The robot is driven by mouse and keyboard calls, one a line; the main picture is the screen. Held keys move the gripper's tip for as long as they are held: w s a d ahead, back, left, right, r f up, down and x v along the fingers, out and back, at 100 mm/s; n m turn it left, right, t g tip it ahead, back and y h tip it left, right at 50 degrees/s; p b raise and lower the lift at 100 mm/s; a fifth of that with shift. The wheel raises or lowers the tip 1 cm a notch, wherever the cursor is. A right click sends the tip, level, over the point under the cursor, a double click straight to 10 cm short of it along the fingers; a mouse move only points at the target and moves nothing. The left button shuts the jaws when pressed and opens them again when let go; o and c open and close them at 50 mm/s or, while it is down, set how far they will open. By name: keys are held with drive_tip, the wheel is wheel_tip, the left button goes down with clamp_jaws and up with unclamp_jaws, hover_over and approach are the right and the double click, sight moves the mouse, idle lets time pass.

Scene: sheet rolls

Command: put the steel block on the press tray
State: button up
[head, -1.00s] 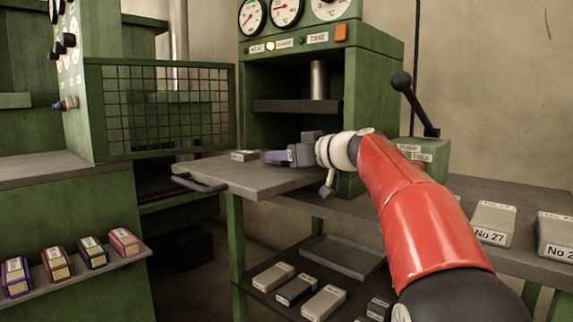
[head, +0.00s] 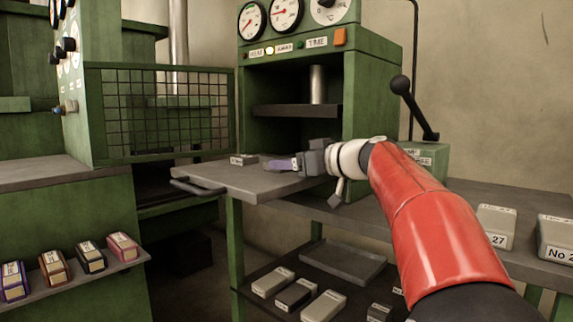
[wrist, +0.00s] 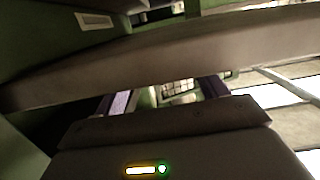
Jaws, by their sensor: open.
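A small grey labelled block (head: 243,159), which looks like the steel block, lies flat on the press tray (head: 235,180). The tray is the grey plate with a dark handle that sticks out in front of the green press. My gripper (head: 272,165) is open, just right of the block and apart from it, low over the tray's right part. Its purple fingers point left. In the wrist view my gripper (wrist: 167,92) shows two spread fingers with no block held between them. A grey slab edge crosses that view; I cannot tell whether it is the tray.
A mesh guard (head: 165,110) stands left of the tray. The press (head: 375,100) stands behind, with a lever (head: 413,105) at right. Numbered blocks (head: 497,226) sit on the right table. More blocks (head: 323,306) lie on the lower shelf, and coloured boxes (head: 90,257) at left.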

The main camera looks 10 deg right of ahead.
drive_tip(key=v, duration=0.9)
drive_tip(key=shift+s+d+b, duration=0.2)
drive_tip(key=shift+s+b, duration=0.05)
drive_tip(key=shift+b, duration=0.1)
drive_tip(key=s+a+f+m+g+h, duration=0.25)
drive_tip(key=s+a+f, duration=0.25)
drive_tip(key=s+f, duration=0.3)
drive_tip(key=s+a+f+m+g+h, duration=0.2)
drive_tip(key=s+a+f+g, duration=0.15)
drive_tip(key=s+f, duration=0.4)
drive_tip(key=s+f+m+h, duration=0.1)
drive_tip(key=s+f+h, duration=0.1)
drive_tip(key=s+f, duration=0.4)
drive_tip(key=s+d+f+m+g+h, duration=0.1)
drive_tip(key=s+f+h, duration=0.2)
drive_tip(key=s+f, duration=0.4)
wheel_tip(320, 180, down, 6)
drive_tip(key=shift+r+m+g, duration=0.2)
drive_tip(key=shift+m+g, duration=0.1)
drive_tip(key=shift+m, duration=0.05)
drive_tip(key=shift+d, duration=0.1)
